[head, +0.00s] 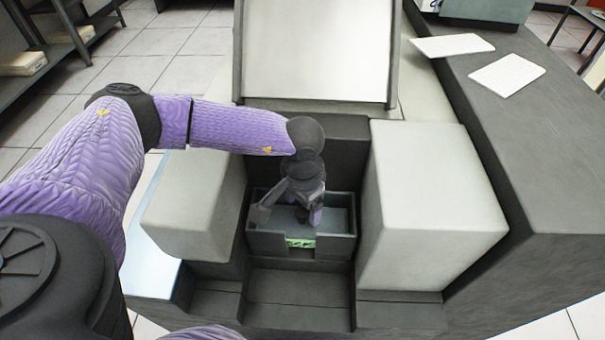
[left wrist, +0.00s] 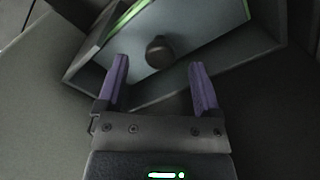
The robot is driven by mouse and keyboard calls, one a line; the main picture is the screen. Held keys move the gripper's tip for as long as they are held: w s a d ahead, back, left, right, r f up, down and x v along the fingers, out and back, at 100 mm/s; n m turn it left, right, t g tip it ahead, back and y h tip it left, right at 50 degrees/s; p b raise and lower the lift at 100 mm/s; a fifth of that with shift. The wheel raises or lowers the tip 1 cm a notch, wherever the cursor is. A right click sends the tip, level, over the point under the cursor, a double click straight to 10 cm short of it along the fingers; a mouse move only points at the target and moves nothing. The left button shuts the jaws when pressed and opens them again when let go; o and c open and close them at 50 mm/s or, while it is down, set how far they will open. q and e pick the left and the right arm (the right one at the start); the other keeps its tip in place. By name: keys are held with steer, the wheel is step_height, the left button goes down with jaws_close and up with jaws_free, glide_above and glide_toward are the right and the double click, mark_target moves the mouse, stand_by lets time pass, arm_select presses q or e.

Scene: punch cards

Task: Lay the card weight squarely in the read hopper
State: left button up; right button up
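The read hopper (head: 262,243) is a dark open-topped tray between two pale blocks. In it is the card weight, a flat grey-blue plate (left wrist: 195,40) with a dark round knob (left wrist: 157,50). The plate's edges look roughly parallel to the hopper wall (left wrist: 245,68) in the left wrist view. My left gripper (left wrist: 158,62) is open above the plate, its purple fingers apart on either side of the knob. In the head view my left gripper (head: 308,212) points down into the hopper and hides much of the plate.
A green strip (head: 300,242) shows through the hopper's front notch. Pale blocks stand at the left (head: 195,200) and right (head: 430,195) of the hopper, with a slanted pale panel (head: 315,45) behind.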

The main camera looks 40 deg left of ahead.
mark_target(302, 212)
arm_select(q)
step_height(302, 212, up, 10)
steer(key=p, duration=0.3)
steer(key=shift+p, duration=0.3)
arm_select(e)
steer(key=shift+w+a+r+t, duration=0.1)
steer(key=shift+w+r, duration=0.15)
steer(key=shift+r, duration=0.3)
steer(key=shift+w+a+r+t, duration=0.1)
steer(key=shift+w+r, duration=0.1)
steer(key=shift+r, duration=0.4)
steer(key=shift+w+a+r+t, duration=0.1)
steer(key=shift+w+r, duration=0.15)
steer(key=shift+r, duration=0.3)
